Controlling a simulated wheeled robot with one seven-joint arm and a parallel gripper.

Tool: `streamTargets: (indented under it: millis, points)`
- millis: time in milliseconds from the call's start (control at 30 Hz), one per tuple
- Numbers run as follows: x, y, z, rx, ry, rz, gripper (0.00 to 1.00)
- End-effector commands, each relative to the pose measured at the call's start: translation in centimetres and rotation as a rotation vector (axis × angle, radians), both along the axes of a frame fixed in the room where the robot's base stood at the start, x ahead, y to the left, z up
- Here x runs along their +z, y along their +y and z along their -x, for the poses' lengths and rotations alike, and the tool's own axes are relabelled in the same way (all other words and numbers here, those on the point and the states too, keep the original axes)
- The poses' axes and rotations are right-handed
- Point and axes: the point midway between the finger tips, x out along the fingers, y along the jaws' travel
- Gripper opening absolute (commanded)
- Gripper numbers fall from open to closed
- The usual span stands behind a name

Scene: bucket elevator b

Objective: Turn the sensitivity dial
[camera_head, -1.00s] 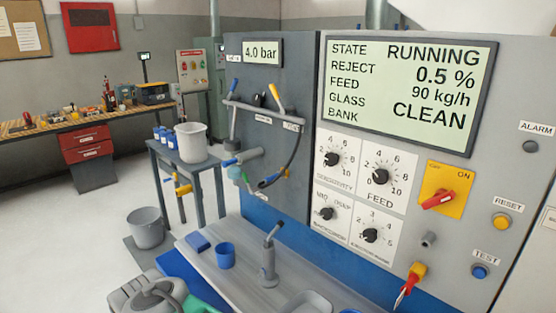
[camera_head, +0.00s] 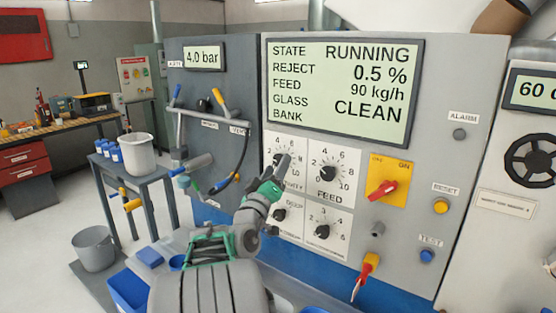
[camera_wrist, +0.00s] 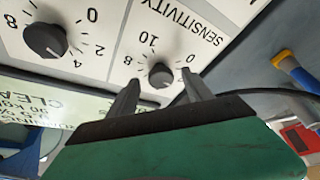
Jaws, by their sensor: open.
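The sensitivity dial is a black round knob (camera_wrist: 160,75) on a white scale plate marked 0 to 10, upside down in the wrist view. In the head view its plate (camera_head: 274,145) is at the upper left of the dial group, and my gripper partly covers it. My gripper (camera_wrist: 162,93) is open and empty, with one dark finger on each side just short of the knob. I cannot tell whether a finger touches the knob or panel. In the head view my gripper (camera_head: 280,168) reaches up to the panel.
The feed dial (camera_head: 325,173) is close beside on the right. Two smaller dials (camera_head: 279,214) (camera_head: 322,231) are below. A red switch (camera_head: 383,188) on a yellow plate is farther right. The display (camera_head: 340,90) reads RUNNING. A hose and handles (camera_head: 215,140) are at left.

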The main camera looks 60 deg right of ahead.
Motion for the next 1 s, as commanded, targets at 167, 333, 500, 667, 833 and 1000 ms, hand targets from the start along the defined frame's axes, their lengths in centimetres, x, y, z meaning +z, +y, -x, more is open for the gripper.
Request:
streamTargets:
  millis: [167,333,500,667,833,1000]
  points:
    - [0.51,-1.55,-0.16,0.001,0.0,-0.001,0.59]
    - [0.43,-1.59,-0.24,0.003,-0.001,-0.001,0.59]
    - [0.43,-1.55,-0.25,0.003,-0.001,-0.001,0.49]
    - [0.43,-1.54,-0.27,0.003,-0.001,-0.001,0.36]
    - [0.45,-1.53,-0.27,0.003,-0.001,-0.001,0.22]
    - [0.46,-1.52,-0.28,0.003,-0.001,-0.001,0.08]
